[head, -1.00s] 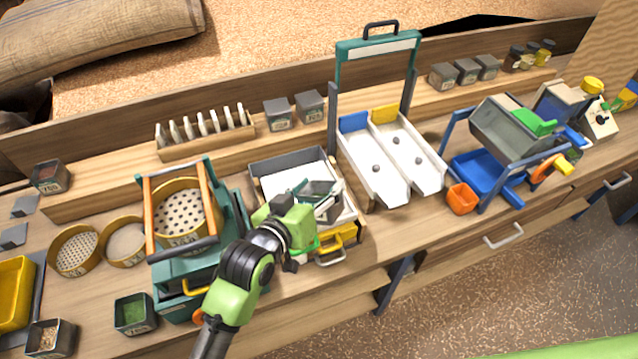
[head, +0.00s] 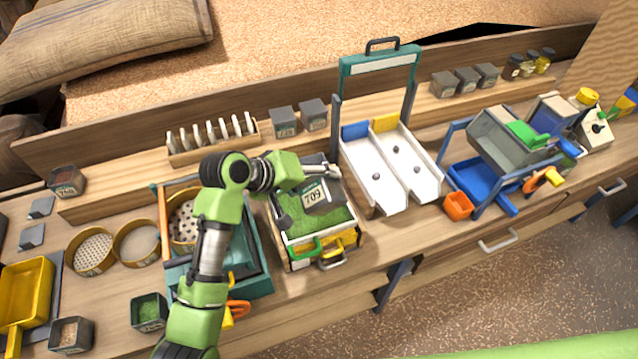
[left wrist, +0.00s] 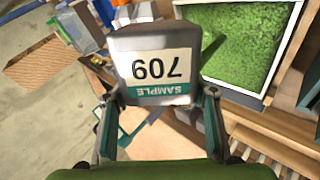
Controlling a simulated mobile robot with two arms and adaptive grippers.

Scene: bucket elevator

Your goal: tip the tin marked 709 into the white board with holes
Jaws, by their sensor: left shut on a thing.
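The grey tin marked 709 (head: 318,196) is between the fingers of my left gripper (head: 320,174), steeply tilted over the tray in the middle of the bench. In the left wrist view the tin (left wrist: 155,72) shows its label upside down between both fingertips (left wrist: 163,96). Green grain (head: 303,226) covers most of the tray inside. White edging of the board (left wrist: 234,89) shows around the green in the left wrist view; its holes are hidden. The tin's mouth and inside are not visible. My right gripper is not in view.
A white two-lane chute (head: 388,172) stands close right of the tray. A teal sieve stand (head: 258,278) is close on its left, partly behind my arm. A rack of white discs (head: 212,143) and grey tins (head: 313,114) are behind. An orange cup (head: 458,206) is further right.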

